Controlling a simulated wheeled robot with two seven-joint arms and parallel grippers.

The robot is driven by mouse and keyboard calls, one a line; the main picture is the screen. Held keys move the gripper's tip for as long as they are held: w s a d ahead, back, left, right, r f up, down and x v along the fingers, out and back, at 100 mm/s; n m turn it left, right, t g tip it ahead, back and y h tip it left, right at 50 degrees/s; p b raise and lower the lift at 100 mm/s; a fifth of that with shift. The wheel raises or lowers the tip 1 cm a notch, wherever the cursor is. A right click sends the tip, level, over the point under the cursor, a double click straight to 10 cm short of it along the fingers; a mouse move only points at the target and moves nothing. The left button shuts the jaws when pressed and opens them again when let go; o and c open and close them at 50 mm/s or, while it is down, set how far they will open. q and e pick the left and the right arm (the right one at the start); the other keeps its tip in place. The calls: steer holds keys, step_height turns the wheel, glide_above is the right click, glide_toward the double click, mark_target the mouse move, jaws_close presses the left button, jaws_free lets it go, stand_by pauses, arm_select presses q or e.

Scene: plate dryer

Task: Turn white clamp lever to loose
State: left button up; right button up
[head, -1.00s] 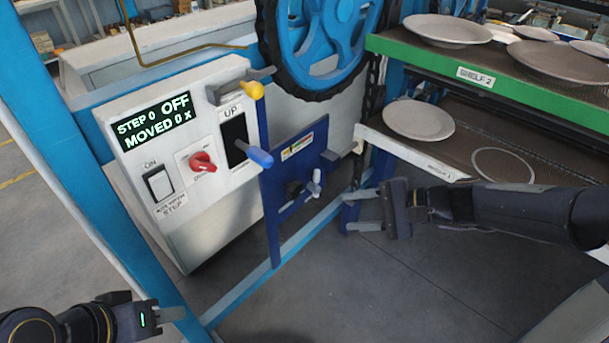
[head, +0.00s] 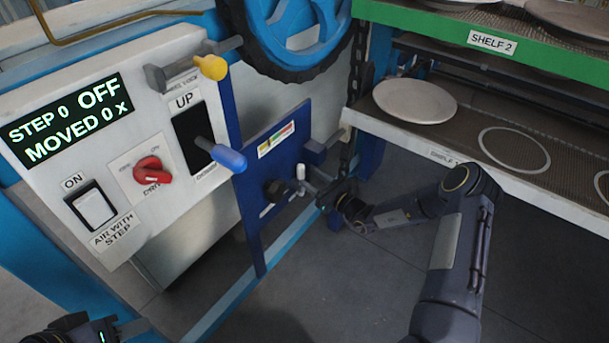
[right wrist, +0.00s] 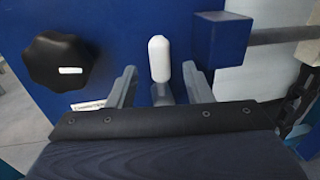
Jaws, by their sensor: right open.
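The white clamp lever (head: 300,172) stands upright on the blue panel (head: 262,172), beside a black knob (head: 276,191). In the right wrist view the lever's rounded white tip (right wrist: 159,58) lies between the two fingers of my right gripper (right wrist: 158,78). That gripper is open, with a gap on each side of the lever. In the head view my right gripper (head: 318,188) is at the panel, just right of and below the lever, its fingers small and partly hidden. My left gripper (head: 128,326) is at the bottom left edge, far from the lever; its opening is unclear.
A blue block (right wrist: 220,40) sits just right of the lever. The control box left of the panel has a blue-tipped lever (head: 229,159), a yellow-tipped lever (head: 212,67) and a red knob (head: 152,171). Shelves with plates (head: 414,101) stand to the right.

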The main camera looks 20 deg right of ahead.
steer(key=x, duration=0.3)
steer(key=shift+w+a, duration=0.1)
steer(key=shift+w, duration=0.2)
jaws_close()
